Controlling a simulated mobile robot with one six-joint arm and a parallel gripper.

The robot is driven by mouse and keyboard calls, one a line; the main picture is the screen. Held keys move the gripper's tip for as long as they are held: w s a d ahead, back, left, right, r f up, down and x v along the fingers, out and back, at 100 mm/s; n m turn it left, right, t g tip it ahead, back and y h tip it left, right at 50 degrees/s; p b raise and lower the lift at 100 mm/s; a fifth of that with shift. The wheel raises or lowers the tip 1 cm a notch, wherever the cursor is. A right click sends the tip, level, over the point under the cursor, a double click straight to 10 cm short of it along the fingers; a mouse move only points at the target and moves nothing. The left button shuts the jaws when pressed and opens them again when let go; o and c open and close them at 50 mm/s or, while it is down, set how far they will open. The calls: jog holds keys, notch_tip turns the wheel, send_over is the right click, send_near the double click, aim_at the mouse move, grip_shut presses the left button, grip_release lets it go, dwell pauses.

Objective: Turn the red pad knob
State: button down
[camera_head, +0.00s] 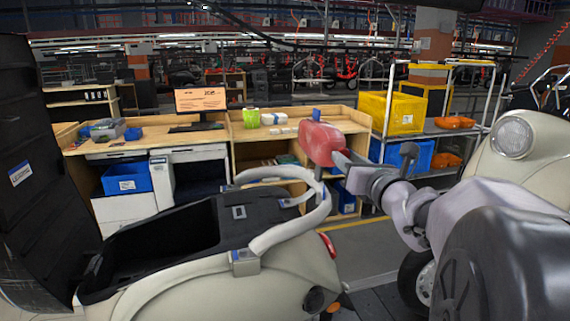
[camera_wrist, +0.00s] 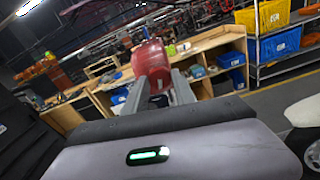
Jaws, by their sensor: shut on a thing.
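The red pad (camera_head: 322,143) is a rounded, glossy red block above the curved pale rail of the cream scooter (camera_head: 285,285). My gripper (camera_head: 345,161) reaches in from the right and is shut on the red pad's near end. In the wrist view the red pad (camera_wrist: 152,62) stands just beyond and between the two grey fingers of my gripper (camera_wrist: 156,88). A small dark part shows low between the fingers; I cannot tell whether it is the knob. The knob is not clearly visible. I cannot tell whether the pad touches the rail.
The scooter's black storage well (camera_head: 165,238) is open, with a black seat (camera_head: 25,175) raised at the left. The pale rail (camera_head: 318,205) curves close below my gripper. Wooden workbenches (camera_head: 135,147) and a shelf with a yellow crate (camera_head: 392,112) stand behind. Another cream scooter (camera_head: 545,150) is at the right.

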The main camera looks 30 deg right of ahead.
jog(key=shift+r+m+p, duration=0.1)
jog(key=shift+m+p, duration=2.3)
jog(key=shift+m, duration=13.3)
jog(key=c, duration=1)
grip_release()
